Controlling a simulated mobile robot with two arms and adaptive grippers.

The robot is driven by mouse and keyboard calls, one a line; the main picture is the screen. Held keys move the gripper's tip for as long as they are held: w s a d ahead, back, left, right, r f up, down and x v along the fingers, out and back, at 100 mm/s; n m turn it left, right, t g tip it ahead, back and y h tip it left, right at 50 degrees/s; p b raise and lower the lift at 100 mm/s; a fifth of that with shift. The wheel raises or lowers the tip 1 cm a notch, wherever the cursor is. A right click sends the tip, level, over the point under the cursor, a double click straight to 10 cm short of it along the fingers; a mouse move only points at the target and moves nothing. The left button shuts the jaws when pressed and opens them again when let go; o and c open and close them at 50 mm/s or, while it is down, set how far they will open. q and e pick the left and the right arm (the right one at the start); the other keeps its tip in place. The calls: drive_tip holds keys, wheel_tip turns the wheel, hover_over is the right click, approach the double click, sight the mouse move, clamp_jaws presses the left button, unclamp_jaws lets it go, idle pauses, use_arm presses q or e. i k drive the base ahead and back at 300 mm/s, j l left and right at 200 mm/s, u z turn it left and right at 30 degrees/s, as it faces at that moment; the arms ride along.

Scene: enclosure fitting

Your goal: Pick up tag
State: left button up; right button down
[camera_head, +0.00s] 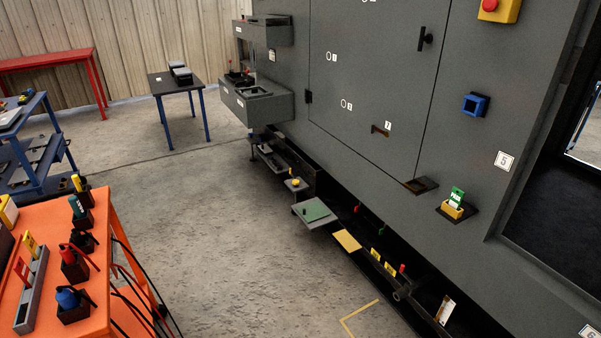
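Several things look like tags, and I cannot tell which one the task means. A green tag with white lettering (457,196) stands upright in a small yellow holder (452,210) on a dark ledge of the grey enclosure at the right. A yellow tag (30,247) and a red tag (22,271) stand in a long grey rack (33,296) on the orange table at the left. Neither of my grippers shows in the head view.
The orange table (115,262) also bears red, blue and green-handled items in dark blocks, with black cables hanging off its right side. Shelves with a green plate (314,210) and a yellow plate (346,240) jut from the enclosure's base (375,95). The concrete floor (225,250) between is clear.

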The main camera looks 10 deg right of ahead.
sight(456, 197)
drive_tip(key=z, duration=1.2)
drive_tip(key=i+z, duration=0.1)
drive_tip(key=z, duration=0.25)
drive_tip(key=i+j+z, duration=0.1)
drive_tip(key=z, duration=0.2)
drive_tip(key=i+j+z, duration=0.1)
drive_tip(key=z, duration=0.25)
drive_tip(key=k+j, duration=0.05)
drive_tip(key=j, duration=0.05)
